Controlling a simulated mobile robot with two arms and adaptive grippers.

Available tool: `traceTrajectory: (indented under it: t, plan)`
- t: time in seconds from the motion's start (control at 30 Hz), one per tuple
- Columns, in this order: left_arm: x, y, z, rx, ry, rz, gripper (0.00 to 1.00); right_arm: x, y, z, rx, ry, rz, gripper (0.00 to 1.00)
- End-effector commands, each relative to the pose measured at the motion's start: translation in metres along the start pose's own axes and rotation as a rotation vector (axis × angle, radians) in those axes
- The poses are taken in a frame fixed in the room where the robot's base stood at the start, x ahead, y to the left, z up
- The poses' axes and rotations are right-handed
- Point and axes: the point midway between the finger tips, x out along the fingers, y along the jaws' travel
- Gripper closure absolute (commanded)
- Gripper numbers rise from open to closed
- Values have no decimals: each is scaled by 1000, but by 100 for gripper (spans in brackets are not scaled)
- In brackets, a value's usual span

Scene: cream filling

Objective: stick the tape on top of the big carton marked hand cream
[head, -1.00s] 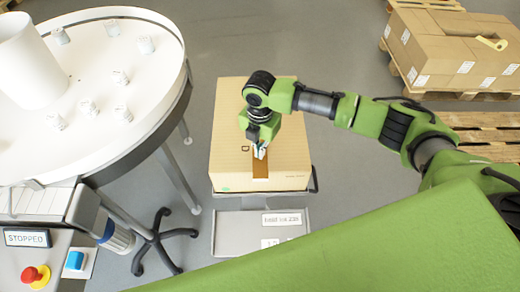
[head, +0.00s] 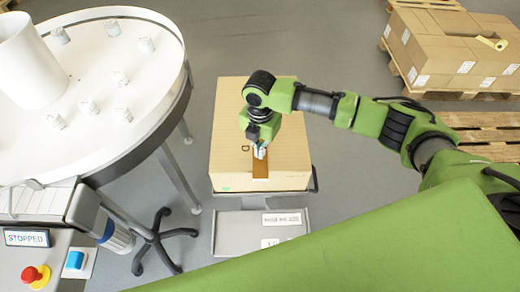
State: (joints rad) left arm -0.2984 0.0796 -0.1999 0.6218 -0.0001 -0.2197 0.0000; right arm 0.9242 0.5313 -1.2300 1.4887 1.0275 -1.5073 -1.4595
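The big cardboard carton (head: 228,150) stands closed in the middle of the head view. Its markings are too small or covered to read in full. A brown tape strip (head: 261,170) lies along the near middle of its top. My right gripper (head: 260,152) points down at the top of the carton, at the far end of the visible strip. Its fingers look close together, but whether they hold the tape or touch the carton cannot be told. The arm and gripper hide part of the carton top. My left gripper is out of view.
A round white table (head: 100,150) with several small jars stands at the left. A control panel (head: 35,265) with a red button is at the lower left. A grey labelled platform (head: 235,232) is in front of the carton. Pallets with cartons (head: 435,50) stand at the upper right.

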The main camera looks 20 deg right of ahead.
Motion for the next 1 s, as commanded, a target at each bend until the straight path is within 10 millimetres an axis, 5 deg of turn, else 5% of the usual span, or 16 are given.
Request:
traceTrajectory:
  t: [1.0]
  plan:
    - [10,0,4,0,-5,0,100,20,0,0,0,0,0,100]
